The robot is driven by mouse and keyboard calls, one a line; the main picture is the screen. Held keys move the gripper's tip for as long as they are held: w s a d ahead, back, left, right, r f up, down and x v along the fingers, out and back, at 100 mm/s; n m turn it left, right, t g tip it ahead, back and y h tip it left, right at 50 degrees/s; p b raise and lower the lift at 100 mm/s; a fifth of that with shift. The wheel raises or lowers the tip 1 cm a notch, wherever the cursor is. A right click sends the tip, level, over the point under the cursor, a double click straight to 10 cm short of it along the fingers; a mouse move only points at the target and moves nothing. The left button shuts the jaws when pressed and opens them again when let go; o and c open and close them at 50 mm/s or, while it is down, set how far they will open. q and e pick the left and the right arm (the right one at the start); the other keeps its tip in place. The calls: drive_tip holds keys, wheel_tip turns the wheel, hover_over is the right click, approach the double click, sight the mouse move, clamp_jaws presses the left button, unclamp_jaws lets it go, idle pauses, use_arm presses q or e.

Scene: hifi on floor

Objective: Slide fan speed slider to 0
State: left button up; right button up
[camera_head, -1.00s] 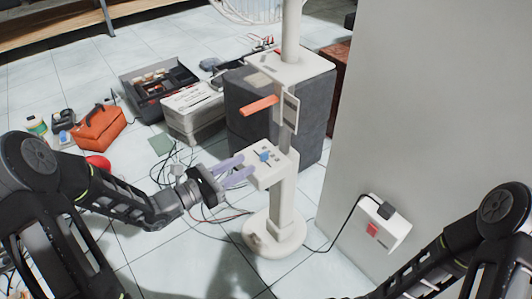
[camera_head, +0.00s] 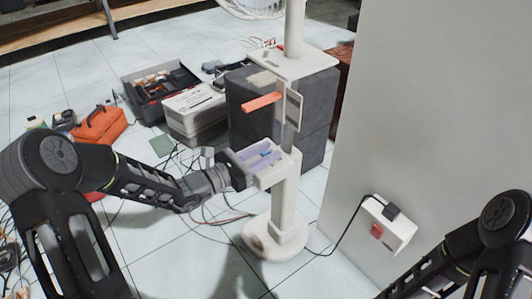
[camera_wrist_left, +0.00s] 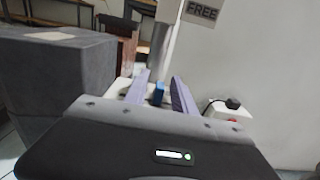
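The white fan stand (camera_head: 285,205) has a small control panel (camera_head: 291,160) partway up its column. My left gripper (camera_head: 265,153) reaches over the panel from the left, and its two lavender fingers cover much of the panel top. In the left wrist view the blue slider knob (camera_wrist_left: 158,93) stands between the fingers (camera_wrist_left: 160,88), with a gap visible on either side. The left gripper is open. The slider's markings are hidden. My right arm shows at the lower right, but its gripper is out of view.
A dark grey block (camera_head: 245,125) stands behind the fan. A wall with a white socket box (camera_head: 392,232) is to the right. Cables lie on the tiled floor, with an orange bag (camera_head: 100,125) and toolbox (camera_head: 160,90) at left.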

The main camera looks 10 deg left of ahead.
use_arm(q)
clamp_jaws()
idle(1.2)
